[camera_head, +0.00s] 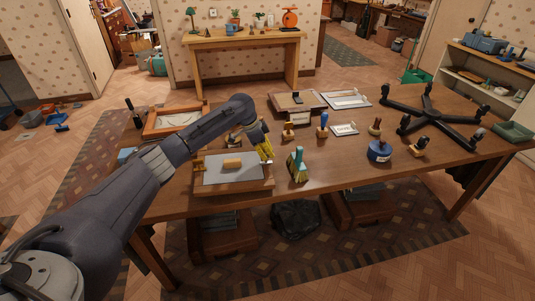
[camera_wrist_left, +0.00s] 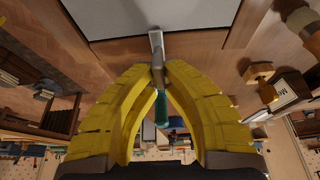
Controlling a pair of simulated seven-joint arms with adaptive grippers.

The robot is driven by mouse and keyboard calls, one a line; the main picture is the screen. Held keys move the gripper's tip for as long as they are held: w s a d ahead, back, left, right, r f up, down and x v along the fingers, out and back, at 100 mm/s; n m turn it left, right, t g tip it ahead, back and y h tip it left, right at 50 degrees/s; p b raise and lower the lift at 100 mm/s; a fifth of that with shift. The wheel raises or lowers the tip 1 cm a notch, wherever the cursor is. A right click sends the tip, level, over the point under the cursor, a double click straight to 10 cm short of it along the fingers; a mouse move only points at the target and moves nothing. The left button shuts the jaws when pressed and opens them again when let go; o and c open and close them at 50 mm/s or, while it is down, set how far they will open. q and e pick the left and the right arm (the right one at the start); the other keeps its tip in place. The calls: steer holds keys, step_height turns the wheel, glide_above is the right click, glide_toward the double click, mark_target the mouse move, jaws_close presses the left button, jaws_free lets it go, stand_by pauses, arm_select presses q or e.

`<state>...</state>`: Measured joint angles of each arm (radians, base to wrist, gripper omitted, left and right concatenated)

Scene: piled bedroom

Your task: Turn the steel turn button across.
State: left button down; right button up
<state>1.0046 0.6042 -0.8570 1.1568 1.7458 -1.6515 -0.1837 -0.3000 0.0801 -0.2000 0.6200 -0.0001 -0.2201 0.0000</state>
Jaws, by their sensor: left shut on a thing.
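The steel turn button (camera_wrist_left: 156,44) is a small grey bar at the edge of a wooden board with a pale grey panel (camera_wrist_left: 205,18). In the head view this board (camera_head: 258,184) lies on the near part of the table with a small wooden block (camera_head: 232,162) on its panel. My left gripper (camera_head: 266,156), with yellow fingers, reaches down at the board's right side. In the left wrist view its fingertips (camera_wrist_left: 161,68) are shut on the button's near end. In the head view the fingers hide the button. My right gripper is in neither view.
Several stamps, a blue round tin (camera_head: 379,151) and a black multi-armed stand (camera_head: 432,116) occupy the table's right side. A wooden tray (camera_head: 150,133) lies behind my left arm.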

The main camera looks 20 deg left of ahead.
arm_select(q)
steer(key=shift+f, duration=0.1)
stand_by(0.4)
steer(key=c, duration=1.5)
jaws_free()
steer(key=v, duration=1.2)
steer(key=shift+d, duration=0.1)
